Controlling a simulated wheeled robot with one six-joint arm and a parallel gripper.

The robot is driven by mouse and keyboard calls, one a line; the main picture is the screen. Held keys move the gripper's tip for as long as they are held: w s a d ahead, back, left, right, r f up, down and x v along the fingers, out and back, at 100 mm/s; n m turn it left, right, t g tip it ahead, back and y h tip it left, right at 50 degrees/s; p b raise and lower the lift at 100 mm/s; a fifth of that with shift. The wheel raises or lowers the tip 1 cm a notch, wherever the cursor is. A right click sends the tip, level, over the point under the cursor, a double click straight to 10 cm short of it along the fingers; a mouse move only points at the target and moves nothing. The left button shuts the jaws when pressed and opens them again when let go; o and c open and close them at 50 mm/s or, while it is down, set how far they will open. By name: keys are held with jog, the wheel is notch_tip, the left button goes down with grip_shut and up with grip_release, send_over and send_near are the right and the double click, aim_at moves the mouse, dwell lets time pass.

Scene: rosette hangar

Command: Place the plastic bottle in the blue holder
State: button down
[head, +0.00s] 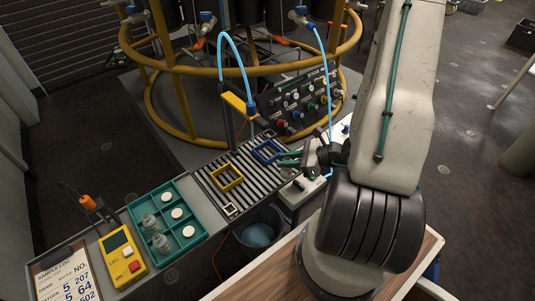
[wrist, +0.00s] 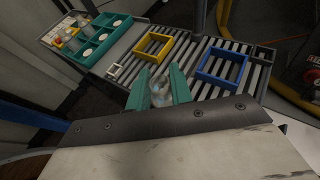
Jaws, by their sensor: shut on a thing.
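My gripper (wrist: 160,88) has green fingers and is shut on a clear plastic bottle (wrist: 159,96), seen between them in the wrist view. In the head view my gripper (head: 289,158) is beside the slatted rack; the bottle cannot be made out there. The blue holder (wrist: 240,79) is an open square frame on the slats, to the right of and beyond the bottle in the wrist view. It also shows in the head view (head: 257,157), just left of my fingers. The bottle is apart from it.
A yellow square frame (head: 219,187) sits on the slatted rack (head: 203,183) left of the blue one. A green tray (head: 182,247) holds clear bottles and white discs, beside a yellow device (head: 113,244). A control panel (head: 297,105) and yellow pipe rings stand behind. A bucket (head: 257,236) is below.

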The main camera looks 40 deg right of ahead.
jog(key=w+d+f, duration=0.1)
jog(key=w, duration=0.4)
jog(key=w+d+f, duration=0.1)
jog(key=w+f, duration=0.1)
jog(key=w, duration=0.3)
jog(key=w+d+f, duration=0.1)
jog(key=w+f, duration=0.1)
jog(key=w, duration=0.3)
jog(key=shift+d+f, duration=0.1)
jog(key=shift+d, duration=0.25)
jog(key=c, duration=1.3)
grip_release()
jog(key=shift+o, duration=0.2)
jog(key=v, duration=1.2)
